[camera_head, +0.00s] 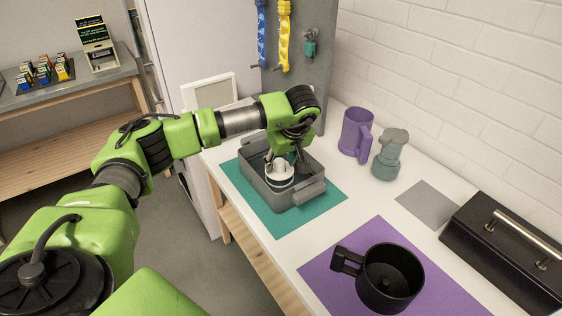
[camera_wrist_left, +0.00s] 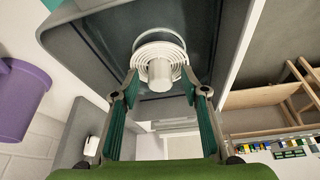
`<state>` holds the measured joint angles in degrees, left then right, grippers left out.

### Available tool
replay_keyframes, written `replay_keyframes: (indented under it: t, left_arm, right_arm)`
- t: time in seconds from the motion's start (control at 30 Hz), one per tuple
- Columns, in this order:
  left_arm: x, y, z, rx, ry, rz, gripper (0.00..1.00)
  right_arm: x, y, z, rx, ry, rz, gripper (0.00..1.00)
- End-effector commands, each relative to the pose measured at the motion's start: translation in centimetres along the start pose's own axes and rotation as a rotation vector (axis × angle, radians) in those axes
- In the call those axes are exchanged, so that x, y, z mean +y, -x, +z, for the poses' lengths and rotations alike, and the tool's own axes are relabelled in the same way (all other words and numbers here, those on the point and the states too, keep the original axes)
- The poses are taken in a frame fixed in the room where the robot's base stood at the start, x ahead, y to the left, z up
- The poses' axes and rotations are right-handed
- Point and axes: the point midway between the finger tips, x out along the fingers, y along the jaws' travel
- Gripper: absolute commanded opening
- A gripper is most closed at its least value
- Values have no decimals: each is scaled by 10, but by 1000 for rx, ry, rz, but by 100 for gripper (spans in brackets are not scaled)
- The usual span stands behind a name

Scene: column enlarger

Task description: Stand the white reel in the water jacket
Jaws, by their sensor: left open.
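The white reel (camera_head: 279,180) is inside the grey open tub (camera_head: 309,187), which looks like the water jacket and sits on a teal mat (camera_head: 331,199). In the left wrist view the reel (camera_wrist_left: 159,75) shows pale rings and a central core pointing towards the gripper; the tub (camera_wrist_left: 95,50) surrounds it. My left gripper (camera_head: 287,162) is open, just above the reel, and partly hides it. Its fingertips (camera_wrist_left: 160,90) show on either side of the core, apart from each other. Whether they touch the reel, I cannot tell. My right gripper is not in view.
A purple jug (camera_head: 355,132) and a grey-green pot (camera_head: 390,155) stand behind the tub. A black mug (camera_head: 390,278) stands on a purple mat (camera_head: 440,285) in front. A black box (camera_head: 505,250) with a metal handle is at the right. A brick wall bounds the back.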

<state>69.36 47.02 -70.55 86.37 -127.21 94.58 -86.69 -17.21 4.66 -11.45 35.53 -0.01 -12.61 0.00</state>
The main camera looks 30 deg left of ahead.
Motion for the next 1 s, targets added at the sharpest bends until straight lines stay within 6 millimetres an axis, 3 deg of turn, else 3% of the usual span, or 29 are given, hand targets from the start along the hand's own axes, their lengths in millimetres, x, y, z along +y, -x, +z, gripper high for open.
replay_keyframes:
  t: [1.0]
  left_arm:
    - [0,42,-1,0,0,1,41]
  right_arm:
    - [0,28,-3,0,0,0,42]
